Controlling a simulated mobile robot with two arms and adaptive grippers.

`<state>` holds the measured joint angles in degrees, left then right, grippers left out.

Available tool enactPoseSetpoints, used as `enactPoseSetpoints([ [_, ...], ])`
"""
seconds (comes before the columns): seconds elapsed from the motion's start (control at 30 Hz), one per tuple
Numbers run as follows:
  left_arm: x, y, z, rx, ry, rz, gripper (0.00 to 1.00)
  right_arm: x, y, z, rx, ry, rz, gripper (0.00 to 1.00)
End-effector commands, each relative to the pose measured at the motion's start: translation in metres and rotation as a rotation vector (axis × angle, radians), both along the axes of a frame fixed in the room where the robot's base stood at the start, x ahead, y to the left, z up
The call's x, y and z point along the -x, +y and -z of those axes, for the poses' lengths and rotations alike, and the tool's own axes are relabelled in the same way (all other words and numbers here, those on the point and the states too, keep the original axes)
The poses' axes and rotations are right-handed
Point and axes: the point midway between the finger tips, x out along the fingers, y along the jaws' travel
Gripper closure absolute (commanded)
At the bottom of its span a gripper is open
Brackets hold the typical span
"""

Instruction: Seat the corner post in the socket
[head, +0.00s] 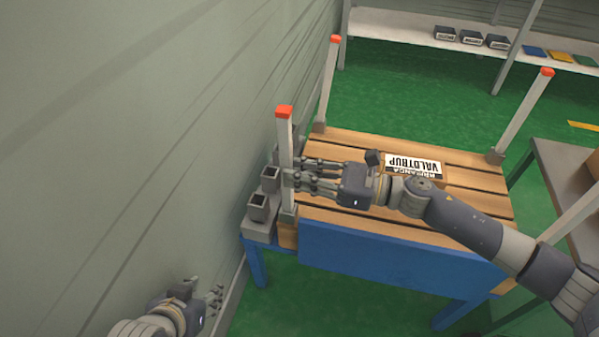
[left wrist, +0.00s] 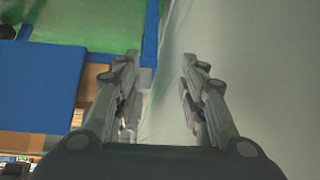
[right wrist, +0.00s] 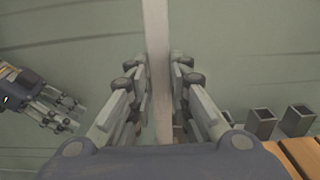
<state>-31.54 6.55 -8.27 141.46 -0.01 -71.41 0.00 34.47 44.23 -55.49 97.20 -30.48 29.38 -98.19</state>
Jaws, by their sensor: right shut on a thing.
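The corner post (head: 284,143) is pale with a red cap and stands about upright at the pallet's near left corner. My right gripper (head: 291,180) is shut around its middle. The post also runs between the fingers in the right wrist view (right wrist: 157,60). Its lower end meets the grey socket (head: 288,214); I cannot tell how deep it sits. My left gripper (head: 216,299) is open and empty, low beside the wall; its spread fingers show in the left wrist view (left wrist: 168,90).
A slatted wooden pallet (head: 440,207) on a blue frame (head: 385,256) carries a labelled box (head: 414,165). Other red-capped posts (head: 328,85) stand at its corners. Empty square tubes (head: 258,206) sit left of it, close to the wall (head: 130,130). A grey table (head: 565,175) stands right.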

Motion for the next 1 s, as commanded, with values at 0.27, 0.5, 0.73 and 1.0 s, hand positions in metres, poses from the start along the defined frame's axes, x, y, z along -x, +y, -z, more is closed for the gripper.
enactPoseSetpoints([
  [0.27, -0.006, -0.002, -0.003, 0.005, -0.028, 0.002, 0.62, 0.000, 0.000, 0.001, -0.001, 0.000, 0.000, 1.00],
  [0.5, -0.011, -0.003, -0.006, 0.011, -0.055, 0.004, 0.62, 0.000, 0.000, 0.002, -0.001, 0.000, 0.000, 1.00],
  [0.73, -0.016, -0.005, -0.009, 0.014, -0.082, 0.008, 0.62, 0.000, 0.000, 0.003, -0.002, -0.001, 0.000, 1.00],
  [1.0, -0.022, -0.006, -0.013, 0.020, -0.112, 0.010, 0.62, 0.000, 0.000, 0.004, -0.002, -0.001, 0.000, 1.00],
])
